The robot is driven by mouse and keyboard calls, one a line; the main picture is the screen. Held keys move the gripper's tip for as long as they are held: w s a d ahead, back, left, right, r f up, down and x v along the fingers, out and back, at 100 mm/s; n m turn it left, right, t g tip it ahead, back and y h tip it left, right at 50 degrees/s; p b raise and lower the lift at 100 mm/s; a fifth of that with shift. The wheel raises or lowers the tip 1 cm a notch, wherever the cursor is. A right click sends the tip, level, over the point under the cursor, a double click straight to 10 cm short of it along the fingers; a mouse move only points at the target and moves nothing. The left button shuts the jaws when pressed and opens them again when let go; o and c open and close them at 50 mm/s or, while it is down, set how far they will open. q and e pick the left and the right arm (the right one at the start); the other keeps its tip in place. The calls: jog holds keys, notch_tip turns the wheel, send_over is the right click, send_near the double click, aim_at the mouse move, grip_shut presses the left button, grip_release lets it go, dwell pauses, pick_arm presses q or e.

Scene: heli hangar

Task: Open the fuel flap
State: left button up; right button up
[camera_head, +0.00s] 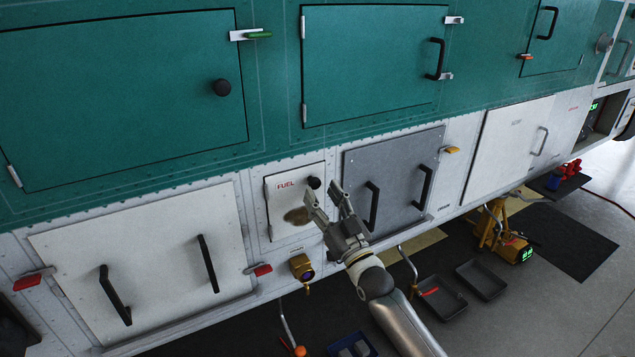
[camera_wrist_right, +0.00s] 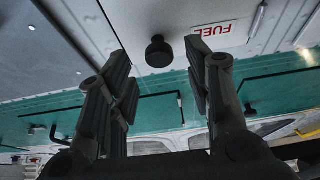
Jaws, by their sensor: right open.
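The fuel flap (camera_head: 281,200) is a small white panel with red FUEL lettering and a brown stain low on it. It looks closed in the head view, and part of it with the lettering shows upside down in the wrist view (camera_wrist_right: 230,32). Its round black knob (camera_head: 314,182) is near its upper right corner. My right gripper (camera_head: 322,191) is open in front of the flap's right side, fingertips close to the knob. In the wrist view the knob (camera_wrist_right: 158,51) appears between the two spread fingers; I see no contact. My left gripper is not in view.
A grey panel with two black handles (camera_head: 395,180) is right of the flap. A white panel (camera_head: 150,265) with two black handles is left. A yellow-rimmed fitting (camera_head: 302,267) hangs below the flap. Dark trays (camera_head: 481,279) and a yellow machine (camera_head: 511,244) stand on the floor.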

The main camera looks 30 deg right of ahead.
aim_at(316, 185)
jog(key=shift+p+x, duration=0.3)
jog(key=shift+x, duration=1.3)
jog(key=shift+c, duration=0.3)
grip_shut()
